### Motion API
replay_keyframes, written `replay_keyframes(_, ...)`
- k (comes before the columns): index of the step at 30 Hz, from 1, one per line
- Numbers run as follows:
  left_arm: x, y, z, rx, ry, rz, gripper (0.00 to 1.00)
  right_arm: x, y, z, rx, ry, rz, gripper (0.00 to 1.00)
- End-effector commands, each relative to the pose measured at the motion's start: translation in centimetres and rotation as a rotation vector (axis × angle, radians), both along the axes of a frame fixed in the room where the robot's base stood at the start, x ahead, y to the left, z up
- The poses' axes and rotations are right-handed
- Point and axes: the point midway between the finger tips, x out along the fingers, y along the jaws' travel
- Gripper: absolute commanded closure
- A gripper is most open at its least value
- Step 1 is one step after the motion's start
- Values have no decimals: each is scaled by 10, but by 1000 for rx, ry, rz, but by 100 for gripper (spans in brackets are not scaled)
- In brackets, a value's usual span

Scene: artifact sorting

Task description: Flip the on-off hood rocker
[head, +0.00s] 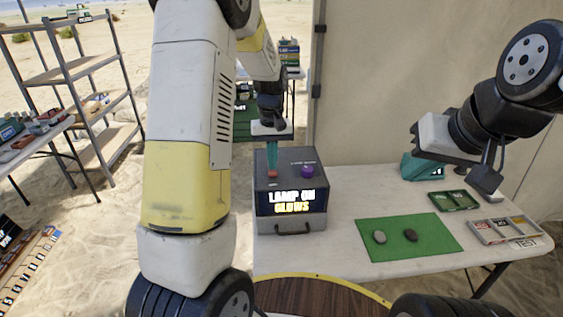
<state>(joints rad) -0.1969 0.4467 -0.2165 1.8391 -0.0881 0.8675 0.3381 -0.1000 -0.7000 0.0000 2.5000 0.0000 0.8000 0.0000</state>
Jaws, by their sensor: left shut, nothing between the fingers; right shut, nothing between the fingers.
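The hood (291,220) is a dark grey box on the white table, with a lit front panel (292,201) reading "LAMP ON GLOWS" and a handle below it. A small red rocker (272,174) sits on the left of its top. A purple knob (307,171) is to the right of it. My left gripper (272,163) is shut and points down just above the red rocker. I cannot tell whether its tips touch the rocker, or which way the rocker is tilted. My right gripper (487,182) is shut and empty above the table's right side.
A green mat (408,252) with two stones (379,237) lies right of the hood. A green tray (454,201), a grey compartment tray (503,229) and a teal box (422,167) are further right. A metal shelf (73,75) stands at far left.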

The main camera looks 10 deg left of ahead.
Motion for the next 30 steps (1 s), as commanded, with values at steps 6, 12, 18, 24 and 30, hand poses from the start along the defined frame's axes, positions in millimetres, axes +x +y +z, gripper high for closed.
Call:
replay_keyframes(6,0,0,-3,0,0,0,100,0,0,0,0,0,0,100)
replay_keyframes(12,0,0,-6,0,0,0,100,0,0,0,0,0,0,100)
replay_keyframes(18,0,0,-9,0,0,0,100,0,0,0,0,0,0,100)
replay_keyframes(24,0,0,-12,0,0,0,100,0,0,0,0,0,0,100)
replay_keyframes(30,0,0,-16,0,0,0,100,0,0,0,0,0,0,100)
